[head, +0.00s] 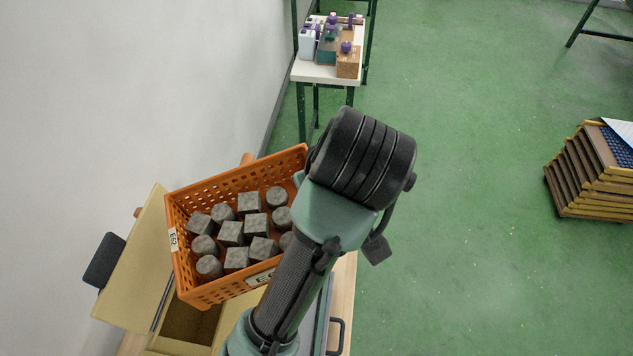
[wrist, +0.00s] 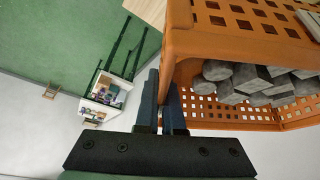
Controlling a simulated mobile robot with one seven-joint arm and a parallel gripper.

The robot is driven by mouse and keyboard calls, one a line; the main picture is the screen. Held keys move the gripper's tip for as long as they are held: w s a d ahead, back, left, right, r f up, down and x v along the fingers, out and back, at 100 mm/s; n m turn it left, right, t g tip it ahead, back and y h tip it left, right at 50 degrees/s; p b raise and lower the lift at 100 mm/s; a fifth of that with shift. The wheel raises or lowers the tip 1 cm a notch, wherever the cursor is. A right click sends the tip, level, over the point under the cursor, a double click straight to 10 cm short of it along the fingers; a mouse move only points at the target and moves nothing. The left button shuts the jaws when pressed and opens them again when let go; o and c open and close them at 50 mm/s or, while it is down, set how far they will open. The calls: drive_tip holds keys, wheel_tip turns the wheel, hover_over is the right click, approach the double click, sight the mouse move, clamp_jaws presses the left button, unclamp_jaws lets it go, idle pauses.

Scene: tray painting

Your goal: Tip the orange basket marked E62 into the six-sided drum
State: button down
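The orange basket (head: 182,233) is left of centre in the head view, with an E62 label on its side, partly covered by my arm. It holds several grey blocks and cylinders (head: 231,233). In the wrist view my gripper (wrist: 161,108) has its two dark fingers closed on the edge of the basket wall (wrist: 178,62). My arm hides the fingers in the head view. Below the basket is a pale yellow body with a raised flap (head: 130,285) and a dark opening (head: 188,322); it appears to be the drum, but its six sides are mostly hidden. The pieces are still in the basket.
A white wall stands close on the left. A small table (head: 318,73) with boxes and purple-topped items stands at the back. A stack of brown trays (head: 583,178) sits on the floor at the right. The green floor between is clear.

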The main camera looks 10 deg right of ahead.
drive_tip(key=r, duration=0.1)
drive_tip(key=r+h+b, duration=0.2)
drive_tip(key=shift+a+n, duration=0.25)
drive_tip(key=shift+n, duration=0.15)
drive_tip(key=r+t+h+p, duration=0.1)
drive_tip(key=r+h, duration=0.1)
drive_tip(key=r, duration=0.1)
drive_tip(key=shift+a+r+n, duration=0.15)
drive_tip(key=shift+a+n, duration=0.05)
drive_tip(key=shift+n, duration=0.1)
drive_tip(key=shift+a+h, duration=0.4)
drive_tip(key=s+a+r+n+t+h, duration=0.1)
drive_tip(key=a+r+n+t+h, duration=0.1)
drive_tip(key=a, duration=0.4)
drive_tip(key=s+a+r+n+t+h, duration=0.1)
drive_tip(key=a+r+h, duration=0.4)
drive_tip(key=a+h, duration=0.1)
drive_tip(key=shift+s+a+n+t+p, duration=0.2)
drive_tip(key=shift+a+n+t+p, duration=0.15)
drive_tip(key=shift+a+n+t, duration=0.1)
idle(2.1)
